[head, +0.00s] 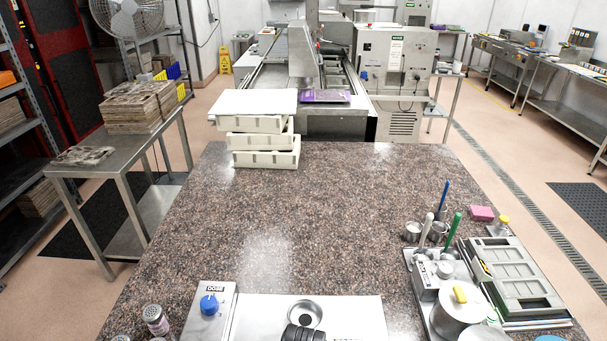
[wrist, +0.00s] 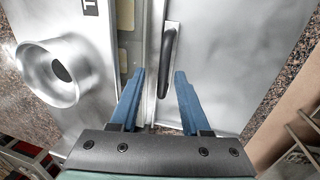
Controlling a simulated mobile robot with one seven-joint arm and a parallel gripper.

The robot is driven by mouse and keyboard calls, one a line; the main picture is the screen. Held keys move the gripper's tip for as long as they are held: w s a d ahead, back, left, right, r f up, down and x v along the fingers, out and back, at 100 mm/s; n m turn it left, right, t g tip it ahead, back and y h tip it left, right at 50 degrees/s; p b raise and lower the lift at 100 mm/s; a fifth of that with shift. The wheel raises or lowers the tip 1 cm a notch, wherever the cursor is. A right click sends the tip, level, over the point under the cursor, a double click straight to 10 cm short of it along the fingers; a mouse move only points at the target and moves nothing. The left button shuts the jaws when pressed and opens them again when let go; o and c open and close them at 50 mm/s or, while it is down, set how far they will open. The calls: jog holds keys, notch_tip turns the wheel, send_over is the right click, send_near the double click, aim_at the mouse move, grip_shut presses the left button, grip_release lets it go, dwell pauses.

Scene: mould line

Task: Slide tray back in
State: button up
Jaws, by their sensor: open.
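In the wrist view, a smooth steel front panel (wrist: 215,50) carries a dark bar handle (wrist: 169,45). Left of this panel, a narrow strip of the tray (wrist: 126,35) shows, grey-green with pale yellowish patches, between the front and the steel housing (wrist: 75,25). The tray stands slightly out of the housing. My gripper (wrist: 160,74) has two blue fingers, open and empty. The handle's lower end lies in the picture between the fingertips; I cannot tell how far below them. In the head view, the housing (head: 260,312) is at the bottom edge; the tray and handle are not visible there.
A round steel cup (wrist: 61,72) stands on the housing; it also shows in the head view (head: 305,313). A blue dose knob (head: 209,304) is to its left. A steel caddy of tools (head: 448,268) stands right. The speckled countertop's middle (head: 290,220) is clear.

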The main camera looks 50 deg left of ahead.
notch_tip(320, 180, up, 12)
jog(key=s+d+b, duration=0.1)
jog(key=shift+s+d, duration=0.25)
jog(key=shift+d, duration=0.15)
jog(key=shift+f, duration=0.1)
